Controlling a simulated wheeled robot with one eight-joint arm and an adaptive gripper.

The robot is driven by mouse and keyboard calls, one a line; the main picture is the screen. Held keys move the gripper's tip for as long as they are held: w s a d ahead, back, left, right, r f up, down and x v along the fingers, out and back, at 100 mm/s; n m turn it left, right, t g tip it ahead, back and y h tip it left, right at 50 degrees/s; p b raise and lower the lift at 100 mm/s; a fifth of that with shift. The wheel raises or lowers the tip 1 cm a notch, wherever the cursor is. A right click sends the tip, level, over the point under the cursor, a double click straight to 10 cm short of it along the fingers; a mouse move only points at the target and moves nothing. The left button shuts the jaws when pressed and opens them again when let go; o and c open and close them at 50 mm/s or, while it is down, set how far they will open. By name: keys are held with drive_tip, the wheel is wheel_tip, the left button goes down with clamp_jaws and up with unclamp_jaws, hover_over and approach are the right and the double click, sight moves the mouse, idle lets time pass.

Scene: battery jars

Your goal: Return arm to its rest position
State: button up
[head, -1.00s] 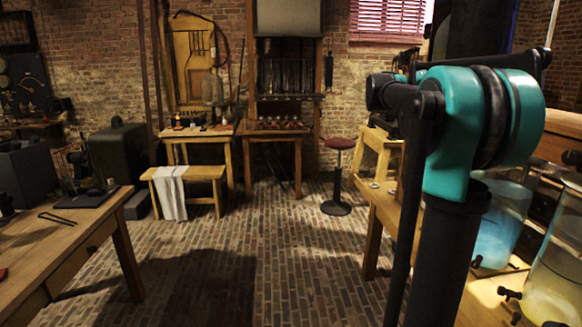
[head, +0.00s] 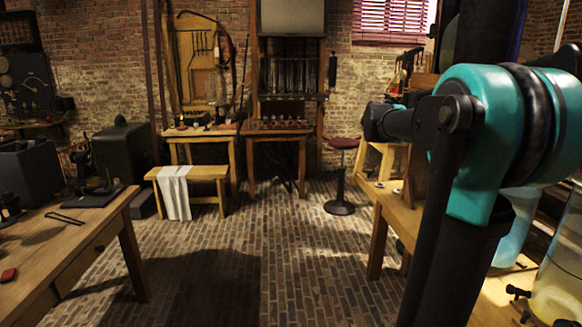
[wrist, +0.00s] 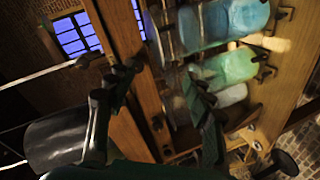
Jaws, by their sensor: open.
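My gripper (wrist: 155,90) shows in the wrist view with its two dark fingers spread apart and nothing between them. Behind it in that view are a wooden shelf or bench frame and several glass jars, among them a blue jar (wrist: 235,18) and a green jar (wrist: 232,68). They are beyond the fingers, not held. In the head view my teal and black arm fills the right side, and the gripper itself is out of that picture. A large glass jar (head: 560,265) with a tap stands on the right bench, partly behind my arm.
A wooden table (head: 75,235) with tongs (head: 65,218) is at the left. A bench with a white cloth (head: 174,192) and a red-topped stool (head: 341,180) stand farther back. The brick floor (head: 215,260) between is clear. The right bench (head: 395,205) is close to my arm.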

drive_tip(key=s+a+f+n+y, duration=0.1)
drive_tip(key=s+a+f+y, duration=0.4)
drive_tip(key=f, duration=0.8)
drive_tip(key=s+a+f+n+t+y, duration=0.1)
drive_tip(key=s+a+f+y, duration=0.3)
drive_tip(key=s+a+f, duration=0.6)
drive_tip(key=s+a+f+n+y, duration=0.1)
drive_tip(key=s+a+f+y, duration=0.4)
drive_tip(key=f, duration=1.3)
drive_tip(key=s+a, duration=0.3)
drive_tip(key=a, duration=0.4)
drive_tip(key=shift+s+a+n+t+y, duration=0.15)
drive_tip(key=shift+a+n+t+y, duration=0.15)
drive_tip(key=shift+t, duration=0.1)
